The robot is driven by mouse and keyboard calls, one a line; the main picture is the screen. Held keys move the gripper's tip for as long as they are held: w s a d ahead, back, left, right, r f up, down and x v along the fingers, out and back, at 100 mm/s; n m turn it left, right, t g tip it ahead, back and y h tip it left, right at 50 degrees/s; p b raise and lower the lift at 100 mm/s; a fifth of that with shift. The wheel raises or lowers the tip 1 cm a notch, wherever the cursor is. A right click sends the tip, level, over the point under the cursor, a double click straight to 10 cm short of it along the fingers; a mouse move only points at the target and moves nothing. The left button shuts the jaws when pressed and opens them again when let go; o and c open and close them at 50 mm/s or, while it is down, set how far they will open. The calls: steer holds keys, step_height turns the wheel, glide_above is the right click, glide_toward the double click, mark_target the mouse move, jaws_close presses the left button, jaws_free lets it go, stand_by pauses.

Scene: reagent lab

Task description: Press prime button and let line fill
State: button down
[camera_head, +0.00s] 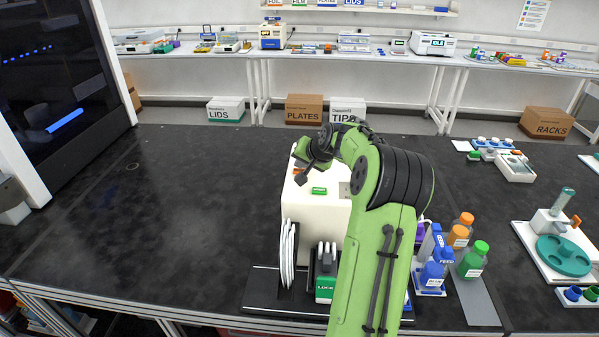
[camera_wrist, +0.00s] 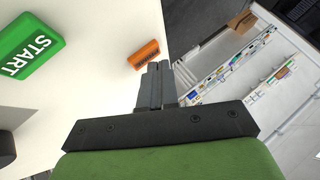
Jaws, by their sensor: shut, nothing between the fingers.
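A white dispenser box (camera_head: 312,215) stands on the black bench, with a green button (camera_head: 319,190) on top. In the wrist view this green START button (camera_wrist: 28,48) is large at the left. A small orange button (camera_wrist: 143,54) with dark lettering too small to read sits on the same white top. My gripper (camera_wrist: 158,68) is shut and empty, its fingertips just beside the orange button in the picture; I cannot tell whether they touch it. In the head view my gripper (camera_head: 301,172) is above the far left part of the box top. My arm hides the box's right side.
White tubing loops (camera_head: 288,255) and a green-labelled unit (camera_head: 325,272) are at the box's front. Orange-capped (camera_head: 460,231) and green-capped (camera_head: 473,260) bottles stand right of my arm, beside a blue FEED bottle (camera_head: 433,272). The bench's left half (camera_head: 170,215) is clear.

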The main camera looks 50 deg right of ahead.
steer(key=shift+f+b, duration=0.3)
steer(key=shift+f, duration=0.05)
stand_by(0.5)
steer(key=shift+r, duration=0.1)
steer(key=shift+r+p, duration=0.65)
steer(key=shift+r, duration=0.1)
steer(key=shift+r, duration=0.1)
step_height(320, 180, up, 5)
steer(key=p, duration=0.4)
stand_by(0.6)
